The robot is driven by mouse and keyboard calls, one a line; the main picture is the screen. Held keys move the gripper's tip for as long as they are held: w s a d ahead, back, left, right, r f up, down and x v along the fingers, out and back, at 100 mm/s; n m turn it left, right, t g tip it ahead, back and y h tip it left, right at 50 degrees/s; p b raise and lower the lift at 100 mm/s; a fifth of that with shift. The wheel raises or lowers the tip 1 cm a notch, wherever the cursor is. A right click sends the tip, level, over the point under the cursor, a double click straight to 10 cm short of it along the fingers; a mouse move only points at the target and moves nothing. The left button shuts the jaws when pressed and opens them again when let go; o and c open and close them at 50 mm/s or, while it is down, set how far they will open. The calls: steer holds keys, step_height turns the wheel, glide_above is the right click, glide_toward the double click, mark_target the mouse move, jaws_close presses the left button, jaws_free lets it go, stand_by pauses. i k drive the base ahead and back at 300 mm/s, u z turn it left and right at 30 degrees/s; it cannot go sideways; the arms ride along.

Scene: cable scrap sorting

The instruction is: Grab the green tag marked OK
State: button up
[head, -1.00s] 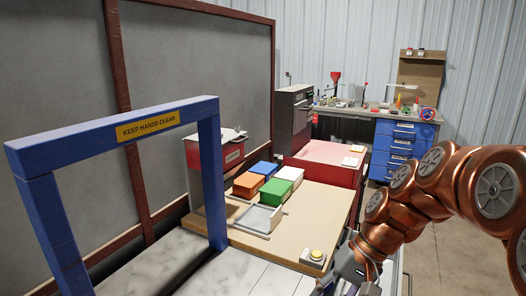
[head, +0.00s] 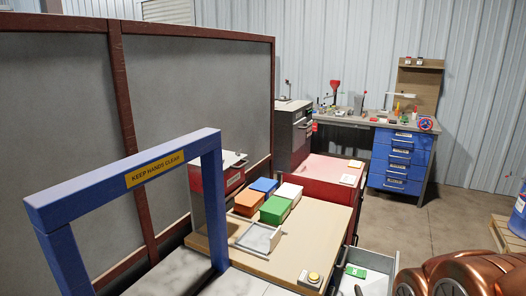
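A small green tag (head: 356,271) with a pale mark lies in an open grey tray or drawer (head: 378,283) at the lower right of the head view, just right of the wooden table. The mark is too small to read. My copper arm shows at the bottom right corner. My gripper is out of the picture, so its fingers and anything in them are hidden.
The wooden table (head: 318,224) bears green (head: 276,209), orange (head: 249,203), blue (head: 264,186) and white (head: 289,192) boxes, a shallow tray (head: 259,238) and a yellow button (head: 313,277). A blue frame (head: 128,172) stands left. Floor (head: 405,235) is clear behind the drawer.

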mark_target(361, 274)
steer(key=k, duration=0.5)
steer(key=z, duration=1.8)
steer(key=i, duration=1.5)
steer(key=u, duration=0.9)
